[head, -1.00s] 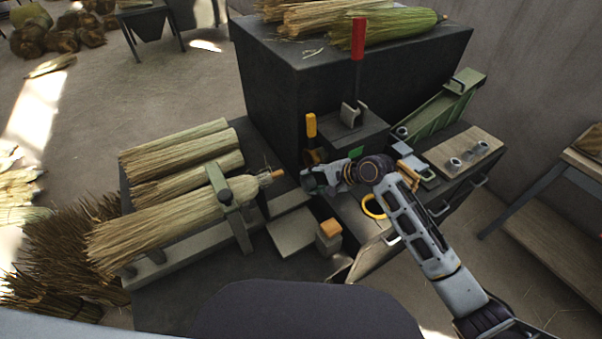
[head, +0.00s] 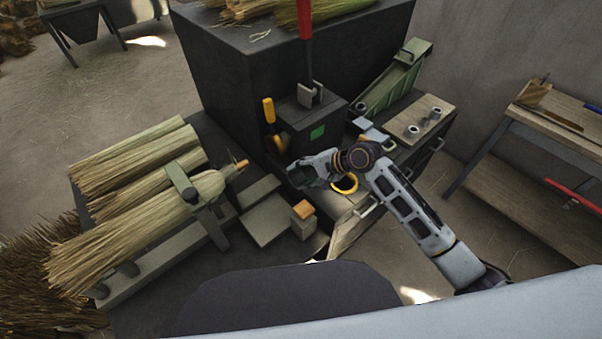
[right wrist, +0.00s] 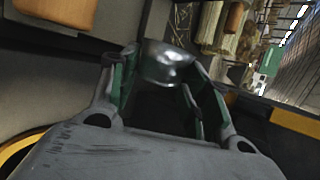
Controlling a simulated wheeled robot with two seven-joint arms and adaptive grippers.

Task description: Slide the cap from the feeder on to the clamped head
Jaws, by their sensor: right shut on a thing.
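The clamped broom head (head: 130,235) lies on the left of the bench under a green clamp (head: 181,183). Its narrow bound tip (head: 236,169) points right. My right gripper (head: 298,176) is a short way right of this tip, apart from it. In the right wrist view it is shut on a shiny metal cap (right wrist: 166,64), held between its fingertips. The cap is too small to make out in the head view. The feeder, seemingly the green sloped chute (head: 392,82), stands at the back right. My left gripper is out of view.
An orange-topped block (head: 303,211) stands in front of the gripper. A dark box (head: 300,115) with a red-handled lever (head: 305,25) stands behind. A yellow ring (head: 345,184) lies nearby.

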